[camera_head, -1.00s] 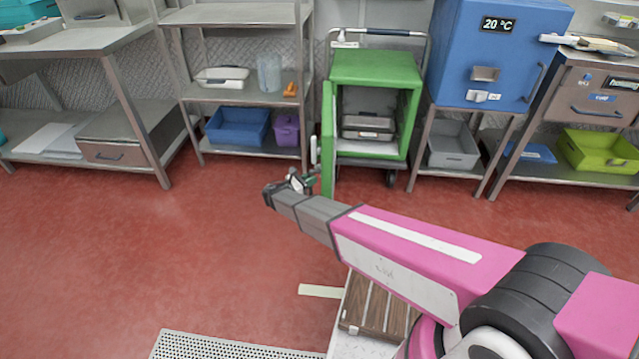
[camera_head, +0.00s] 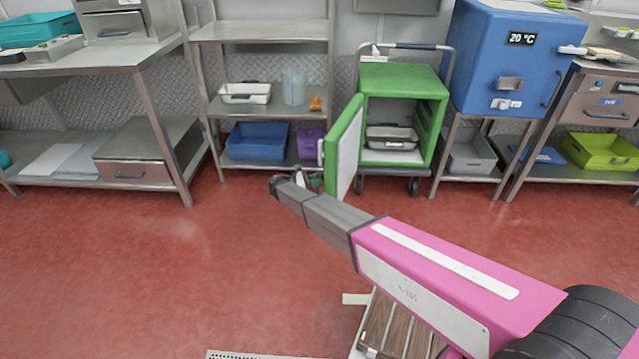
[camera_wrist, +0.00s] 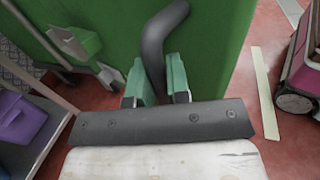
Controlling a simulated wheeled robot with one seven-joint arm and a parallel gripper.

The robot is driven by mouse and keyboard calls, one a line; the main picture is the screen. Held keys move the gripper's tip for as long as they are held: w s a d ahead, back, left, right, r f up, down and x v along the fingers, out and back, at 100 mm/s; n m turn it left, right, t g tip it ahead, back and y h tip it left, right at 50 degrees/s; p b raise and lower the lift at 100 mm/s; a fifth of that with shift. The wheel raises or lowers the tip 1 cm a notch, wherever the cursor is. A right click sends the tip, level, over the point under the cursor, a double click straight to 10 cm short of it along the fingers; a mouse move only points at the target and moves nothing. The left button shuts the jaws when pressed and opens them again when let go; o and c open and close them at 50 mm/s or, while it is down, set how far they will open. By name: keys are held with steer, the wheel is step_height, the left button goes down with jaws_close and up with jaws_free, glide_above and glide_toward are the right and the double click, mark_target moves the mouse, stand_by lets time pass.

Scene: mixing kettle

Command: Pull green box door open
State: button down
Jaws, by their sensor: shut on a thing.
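The green box (camera_head: 402,78) stands on a wheeled cart in the head view, its front open to the room. Its door (camera_head: 346,145) is hinged on the left and swung well out, with its white inner face showing. My gripper (camera_wrist: 162,84) is shut on the dark curved door handle (camera_wrist: 154,42), which passes between its green fingers in the wrist view. The green outer face of the door (camera_wrist: 215,45) fills the area behind the fingers. In the head view my gripper (camera_head: 311,181) is small, at the door's lower left edge.
Metal trays (camera_head: 391,137) sit inside the box. A steel shelf (camera_head: 262,108) with a blue bin (camera_head: 257,141) and a purple bin (camera_head: 309,143) stands close left of the door. A blue oven (camera_head: 507,60) is to the right. The red floor in front is largely clear.

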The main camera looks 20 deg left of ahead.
steer(key=c, duration=1.1)
jaws_free()
steer(key=shift+w, duration=0.1)
steer(key=v, duration=1)
steer(key=shift+s+a, duration=0.3)
